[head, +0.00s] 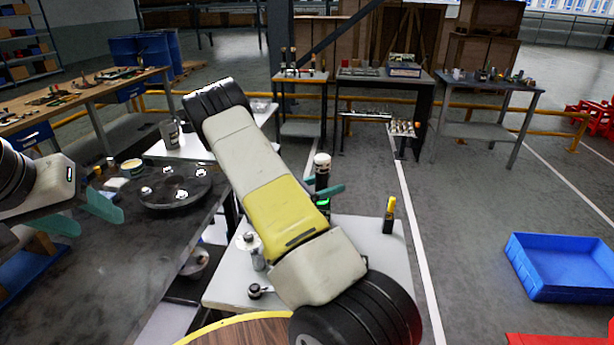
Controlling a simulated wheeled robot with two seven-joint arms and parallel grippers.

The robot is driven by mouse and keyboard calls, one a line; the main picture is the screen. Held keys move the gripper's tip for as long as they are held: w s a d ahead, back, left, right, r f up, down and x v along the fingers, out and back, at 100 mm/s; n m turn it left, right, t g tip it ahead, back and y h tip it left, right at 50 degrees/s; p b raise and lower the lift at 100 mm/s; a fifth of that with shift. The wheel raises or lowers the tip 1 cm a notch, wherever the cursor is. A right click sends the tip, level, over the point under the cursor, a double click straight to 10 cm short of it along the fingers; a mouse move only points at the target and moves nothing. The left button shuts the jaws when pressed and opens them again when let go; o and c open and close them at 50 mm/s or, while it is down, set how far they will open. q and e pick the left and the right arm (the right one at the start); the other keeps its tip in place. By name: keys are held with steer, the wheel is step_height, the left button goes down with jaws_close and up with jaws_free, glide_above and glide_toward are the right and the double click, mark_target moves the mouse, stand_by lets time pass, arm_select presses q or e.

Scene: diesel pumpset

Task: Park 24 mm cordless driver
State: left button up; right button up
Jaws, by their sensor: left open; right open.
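An upright black tool with a pale top (321,167) and a green-lit band stands at the near white table, partly behind my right arm; it may be the cordless driver, but I cannot read a size. My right gripper (322,188) shows teal fingers at this tool, mostly hidden by my forearm; it is open, and I cannot tell whether it touches the tool. A smaller black tool with a yellow top (389,216) stands upright on the white table (375,265). My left gripper (78,215) is open and empty at the left, over the dark bench.
A dark round flange with bright bolts (172,188) lies on the dark bench (110,270). Small metal parts (250,242) sit on the white table's left side. A blue crate (562,267) is on the floor at right. Clear floor lies between the table and crate.

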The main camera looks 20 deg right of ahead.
steer(key=a, duration=0.7)
steer(key=shift+s+a, duration=0.35)
steer(key=shift+s, duration=0.1)
